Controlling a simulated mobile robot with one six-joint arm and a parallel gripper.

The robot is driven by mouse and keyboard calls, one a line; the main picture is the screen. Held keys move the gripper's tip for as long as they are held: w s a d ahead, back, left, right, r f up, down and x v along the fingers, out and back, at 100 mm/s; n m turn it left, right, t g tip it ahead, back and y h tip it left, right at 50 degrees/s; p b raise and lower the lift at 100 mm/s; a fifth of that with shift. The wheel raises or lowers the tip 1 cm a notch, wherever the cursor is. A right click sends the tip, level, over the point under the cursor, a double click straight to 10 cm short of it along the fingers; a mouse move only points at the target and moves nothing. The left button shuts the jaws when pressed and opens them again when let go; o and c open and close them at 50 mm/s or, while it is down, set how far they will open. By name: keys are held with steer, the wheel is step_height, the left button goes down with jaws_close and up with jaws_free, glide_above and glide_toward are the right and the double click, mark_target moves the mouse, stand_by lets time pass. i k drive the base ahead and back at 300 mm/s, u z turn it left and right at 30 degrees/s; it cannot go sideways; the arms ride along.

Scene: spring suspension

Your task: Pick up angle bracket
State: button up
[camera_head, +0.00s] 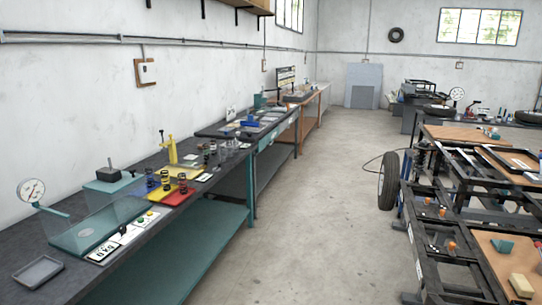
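I cannot pick out the angle bracket with certainty; the small parts on the benches are too small to tell apart at this distance. My gripper and arm are not in this view, so I cannot see what it holds. The long workbench (175,262) runs along the left wall with many small items on it. Dark coil springs (165,180) stand on blue, yellow and red mats near its middle. A yellow stand (173,151) rises behind them.
A grey tray (38,271) lies at the near left, beside a dial gauge (32,190) and teal tester (98,232). Further benches (270,136) follow along the wall. A dark metal frame (437,258) with a wheel (388,181) stands at right. Concrete floor (325,215) between is clear.

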mark_target(503, 246)
steer(key=z, duration=4.25)
steer(key=i, duration=0.1)
steer(key=u, duration=2.8)
steer(key=k, duration=0.65)
steer(key=u, duration=0.35)
steer(key=i, duration=0.5)
steer(key=u, duration=0.75)
steer(key=i, duration=0.65)
steer(key=u, duration=0.15)
